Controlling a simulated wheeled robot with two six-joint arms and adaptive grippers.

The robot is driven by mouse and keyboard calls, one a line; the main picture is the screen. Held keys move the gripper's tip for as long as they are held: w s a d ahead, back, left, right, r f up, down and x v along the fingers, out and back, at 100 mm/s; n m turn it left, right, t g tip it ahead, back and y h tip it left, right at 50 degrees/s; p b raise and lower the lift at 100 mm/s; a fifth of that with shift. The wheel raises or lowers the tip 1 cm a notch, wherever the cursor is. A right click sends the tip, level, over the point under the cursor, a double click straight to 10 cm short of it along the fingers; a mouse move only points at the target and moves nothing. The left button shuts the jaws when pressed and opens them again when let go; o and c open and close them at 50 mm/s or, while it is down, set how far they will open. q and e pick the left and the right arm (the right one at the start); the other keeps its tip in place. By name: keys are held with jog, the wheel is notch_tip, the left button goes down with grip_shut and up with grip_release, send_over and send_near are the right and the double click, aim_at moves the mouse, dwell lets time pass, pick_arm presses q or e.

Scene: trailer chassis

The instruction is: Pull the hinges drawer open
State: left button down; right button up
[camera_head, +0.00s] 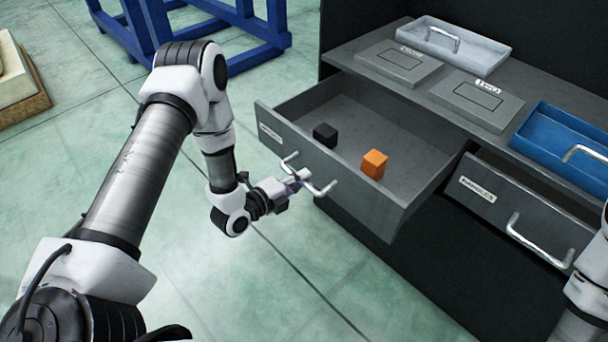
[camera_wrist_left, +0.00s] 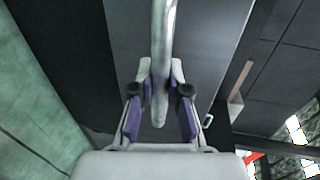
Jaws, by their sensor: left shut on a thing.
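The left drawer (camera_head: 268,133) of the grey cabinet stands well open, with a small label on its front that is too small to read. Its silver bar handle (camera_head: 320,189) is at my left gripper (camera_head: 299,181), which is shut on it. In the left wrist view the handle (camera_wrist_left: 162,60) runs between the two fingers of the gripper (camera_wrist_left: 160,92). A black cube (camera_head: 325,135) and an orange cube (camera_head: 374,164) lie inside the drawer. Only part of my right arm shows at the right edge of the head view; its gripper is out of view.
On the counter are a light grey tray (camera_head: 470,48), a blue tray (camera_head: 553,137) and two flat labelled plates. A blue frame (camera_head: 250,50) stands behind on the green floor.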

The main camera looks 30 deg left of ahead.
pick_arm(q)
jog(key=c, duration=1.1)
grip_release()
jog(key=shift+c, duration=0.2)
jog(key=v, duration=1.2)
jog(key=shift+f, duration=0.1)
